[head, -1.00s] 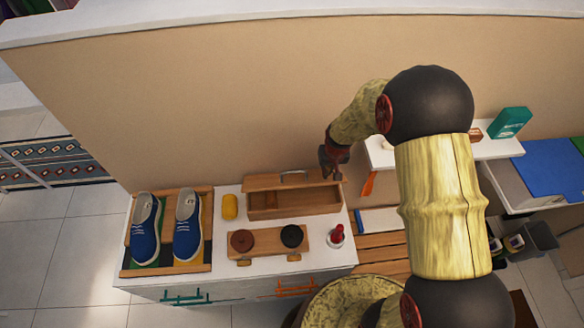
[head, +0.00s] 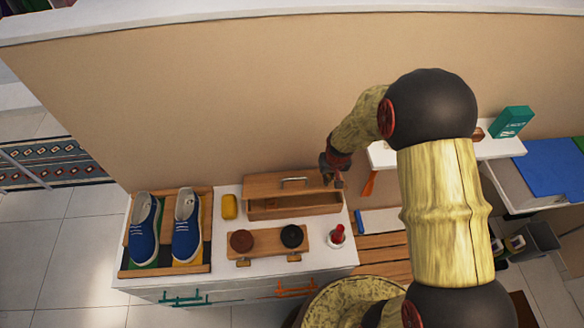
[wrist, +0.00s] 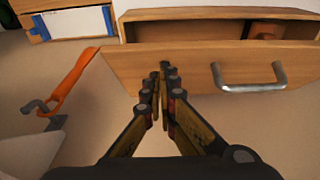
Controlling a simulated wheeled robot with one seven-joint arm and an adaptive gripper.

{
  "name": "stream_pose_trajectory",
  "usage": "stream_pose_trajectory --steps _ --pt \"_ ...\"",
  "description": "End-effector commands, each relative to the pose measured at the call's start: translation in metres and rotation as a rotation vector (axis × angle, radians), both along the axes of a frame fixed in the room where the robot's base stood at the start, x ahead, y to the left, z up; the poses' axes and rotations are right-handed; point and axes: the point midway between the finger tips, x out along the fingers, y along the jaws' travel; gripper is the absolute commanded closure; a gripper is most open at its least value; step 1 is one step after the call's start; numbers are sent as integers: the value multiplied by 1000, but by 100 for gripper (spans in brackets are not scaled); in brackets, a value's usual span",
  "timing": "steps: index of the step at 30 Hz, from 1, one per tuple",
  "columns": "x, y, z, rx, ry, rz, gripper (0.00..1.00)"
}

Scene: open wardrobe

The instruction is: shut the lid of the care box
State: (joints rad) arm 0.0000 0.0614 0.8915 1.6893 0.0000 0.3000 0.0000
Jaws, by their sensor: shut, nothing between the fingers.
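The care box (head: 293,209) is a long wooden box at the back of the white cabinet top, near the wall. My gripper (head: 336,181) is at the lid's right end on the wall side. In the wrist view, the lid (wrist: 200,66) is across the middle, handle right of the fingers, and the open box (wrist: 180,28) lies beyond it. My gripper (wrist: 162,68) is shut and empty, its tips at the lid's outer face; contact is hard to tell.
A yellow block (head: 230,206) and a shoe tray (head: 140,268) with blue shoes are left of the box. A wooden stand (head: 267,241) with two round tins and a red bottle (head: 338,234) are in front. A white shelf (head: 381,155) with an orange shoehorn (wrist: 70,88) is at right.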

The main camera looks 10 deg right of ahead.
Motion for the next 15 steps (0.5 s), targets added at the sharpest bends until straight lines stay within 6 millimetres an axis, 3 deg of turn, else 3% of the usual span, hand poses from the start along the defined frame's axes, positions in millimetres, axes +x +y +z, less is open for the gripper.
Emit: stream_pose_trajectory --steps 15 --pt "-9 0 -10 0 -1 0 100"
